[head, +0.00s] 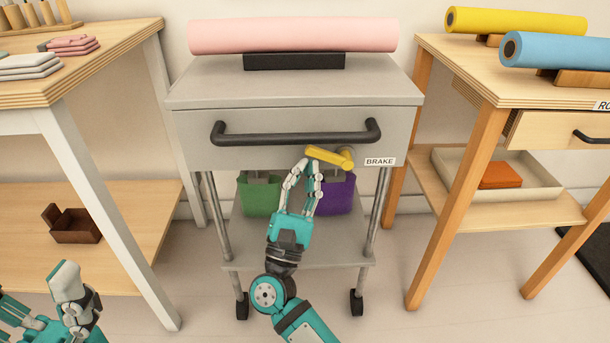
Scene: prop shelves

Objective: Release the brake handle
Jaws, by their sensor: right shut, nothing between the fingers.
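The yellow brake handle (330,157) sits on the front of the grey cart (290,85), below the drawer's black bar handle and left of the BRAKE label (380,161). It lies nearly level, its free end pointing left and slightly up. My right gripper (308,167) is shut and empty, its fingertips just under the handle's left end. I cannot tell whether they touch it. My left gripper (52,300) is at the bottom left corner, partly cut off, far from the cart, and its jaw state is unclear.
A pink roll (292,35) lies on a black holder on the cart top. Green (258,195) and purple (335,195) bins stand behind my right gripper. The cart has casters. Wooden tables stand on both sides, the right one with yellow (515,20) and blue (560,50) rolls.

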